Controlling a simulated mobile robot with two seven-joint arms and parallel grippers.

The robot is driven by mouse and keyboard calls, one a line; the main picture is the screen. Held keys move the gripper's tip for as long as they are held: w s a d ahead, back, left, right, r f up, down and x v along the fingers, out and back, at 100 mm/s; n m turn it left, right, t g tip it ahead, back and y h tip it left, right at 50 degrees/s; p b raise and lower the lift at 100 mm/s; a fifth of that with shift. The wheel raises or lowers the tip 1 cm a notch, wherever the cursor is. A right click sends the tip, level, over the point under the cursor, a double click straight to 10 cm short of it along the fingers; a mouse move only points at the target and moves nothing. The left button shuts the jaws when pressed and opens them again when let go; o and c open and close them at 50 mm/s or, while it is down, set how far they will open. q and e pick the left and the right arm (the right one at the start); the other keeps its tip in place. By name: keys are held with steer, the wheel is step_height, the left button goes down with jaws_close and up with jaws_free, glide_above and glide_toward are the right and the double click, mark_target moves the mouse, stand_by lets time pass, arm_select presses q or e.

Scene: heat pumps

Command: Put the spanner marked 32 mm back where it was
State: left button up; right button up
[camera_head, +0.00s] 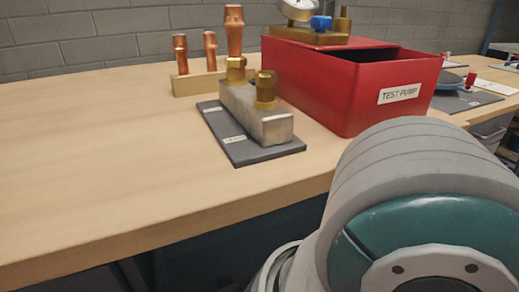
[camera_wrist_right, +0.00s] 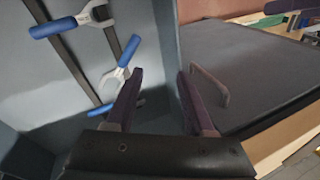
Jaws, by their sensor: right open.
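In the right wrist view, my right gripper (camera_wrist_right: 160,78) is open, with nothing seen between its two dark fingers. Left of the fingers, spanners with blue handles lie against a grey panel (camera_wrist_right: 60,80) crossed by dark strips. One spanner (camera_wrist_right: 55,27) is at the upper left. Another spanner (camera_wrist_right: 116,76) has its metal head close beside the left finger in the picture. A further blue handle (camera_wrist_right: 101,109) shows below, partly hidden by the finger. No size marking is legible, so I cannot tell which is 32 mm. My left gripper is not in view.
A dark flat surface (camera_wrist_right: 240,65) lies right of the fingers, beside a wooden edge. In the head view, a red test pump box (camera_head: 350,85), a metal block with brass fittings (camera_head: 262,118) on a dark mat, and copper pieces stand on the bench (camera_head: 110,150). The bench's left part is clear.

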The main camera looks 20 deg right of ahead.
steer(key=s+d+n+t+h, duration=0.1)
steer(key=s+d+n, duration=0.1)
steer(key=d, duration=0.5)
steer(key=s+d+n+t+h, duration=0.1)
steer(key=s+d+n+h, duration=0.1)
steer(key=d, duration=0.5)
steer(key=shift+s+d+n, duration=0.35)
steer(key=shift+s+n, duration=0.05)
steer(key=shift+s, duration=0.1)
